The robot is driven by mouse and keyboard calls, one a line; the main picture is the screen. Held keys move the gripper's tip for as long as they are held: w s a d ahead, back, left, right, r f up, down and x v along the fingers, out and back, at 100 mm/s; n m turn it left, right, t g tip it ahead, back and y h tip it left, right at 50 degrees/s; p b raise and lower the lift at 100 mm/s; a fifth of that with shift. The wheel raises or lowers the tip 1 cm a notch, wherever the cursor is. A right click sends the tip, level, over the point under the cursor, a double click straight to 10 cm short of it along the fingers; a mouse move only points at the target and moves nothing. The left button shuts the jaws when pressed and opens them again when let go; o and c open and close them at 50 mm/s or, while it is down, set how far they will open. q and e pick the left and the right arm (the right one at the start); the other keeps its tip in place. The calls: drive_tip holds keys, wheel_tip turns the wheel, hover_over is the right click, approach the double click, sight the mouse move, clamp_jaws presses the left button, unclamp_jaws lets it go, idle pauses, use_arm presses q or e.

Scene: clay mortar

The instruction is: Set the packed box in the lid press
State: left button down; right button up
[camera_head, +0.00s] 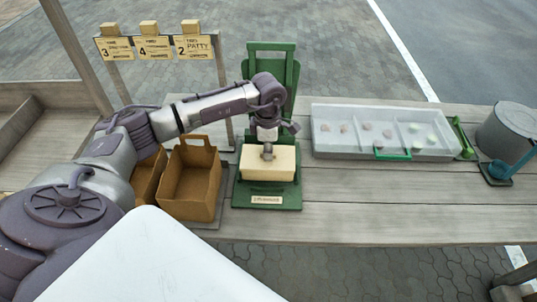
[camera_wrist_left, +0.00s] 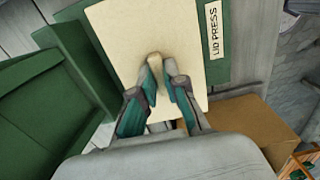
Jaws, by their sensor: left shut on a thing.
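The packed box (camera_head: 285,165) is a pale cream block with a small knob on top. It is at the base of the green lid press (camera_head: 240,195), in front of its tall back; whether it touches the base is hard to tell. In the left wrist view the box's flat top (camera_wrist_left: 125,25) fills the middle, beside the press's label. My left gripper (camera_head: 267,150) comes down from above and is shut on the box's knob, which shows between the fingers in the left wrist view (camera_wrist_left: 157,82). My right gripper is not in view.
Open brown cardboard carriers (camera_head: 190,185) stand left of the press. A clear divided tray (camera_head: 330,148) with small items is to the right, then a grey pot (camera_head: 510,130). Number signs (camera_head: 153,47) stand behind. The wooden table front right (camera_head: 400,205) is clear.

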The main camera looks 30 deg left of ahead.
use_arm(q)
wheel_tip(320, 180, down, 2)
drive_tip(key=shift+f+p, duration=0.25)
drive_tip(key=shift+p, duration=0.05)
drive_tip(key=shift+f, duration=0.15)
drive_tip(key=shift+f, duration=0.15)
drive_tip(key=c, duration=1.2)
unclamp_jaws()
